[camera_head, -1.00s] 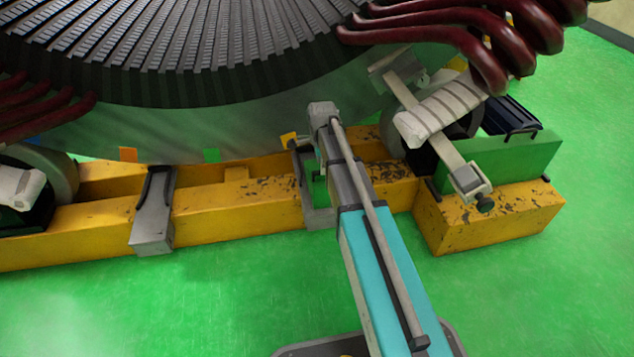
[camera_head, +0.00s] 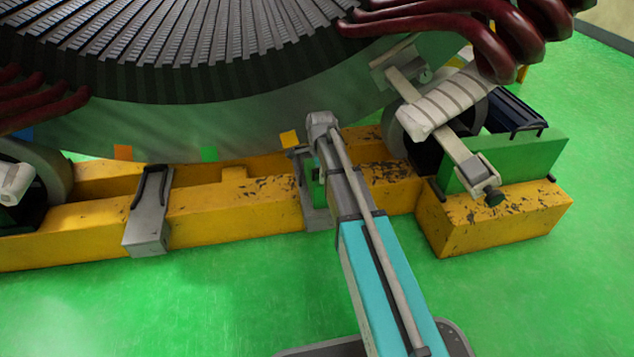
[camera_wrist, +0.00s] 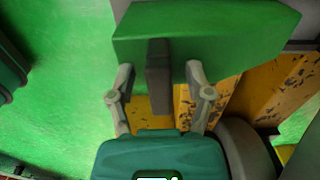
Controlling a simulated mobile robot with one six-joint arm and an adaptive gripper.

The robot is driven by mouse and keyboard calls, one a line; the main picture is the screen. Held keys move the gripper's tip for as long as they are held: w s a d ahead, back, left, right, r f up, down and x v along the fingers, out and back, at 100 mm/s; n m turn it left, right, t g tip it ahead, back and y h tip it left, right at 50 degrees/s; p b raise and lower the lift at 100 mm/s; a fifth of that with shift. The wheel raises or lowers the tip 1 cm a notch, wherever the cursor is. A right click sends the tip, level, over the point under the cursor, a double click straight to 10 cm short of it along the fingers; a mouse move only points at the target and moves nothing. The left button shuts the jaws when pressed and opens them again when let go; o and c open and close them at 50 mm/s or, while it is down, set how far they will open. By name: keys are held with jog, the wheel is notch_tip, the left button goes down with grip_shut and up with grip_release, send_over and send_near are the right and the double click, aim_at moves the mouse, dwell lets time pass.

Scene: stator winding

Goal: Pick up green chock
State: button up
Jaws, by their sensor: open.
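The green chock (camera_wrist: 215,32) lies across the top of the wrist view as a broad green block with a dark upright bar (camera_wrist: 158,75) on its near side. My gripper (camera_wrist: 159,68) is open, with one grey finger on each side of the bar and visible gaps between. Its teal body fills the bottom of that view. In the head view, my arm hides the gripper. A narrow green patch (camera_head: 316,172) shows beside my arm; I cannot tell if it is the chock. A green block (camera_head: 515,162) also stands on the right yellow beam.
A chipped yellow beam (camera_head: 240,205) runs below the large stator (camera_head: 200,60). Grey straps (camera_head: 148,230) sit over it. A pale ribbed part (camera_head: 448,103) and dark red coils (camera_head: 490,45) are at the right. The green floor in front is clear.

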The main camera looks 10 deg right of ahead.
dwell(0.4)
grip_shut()
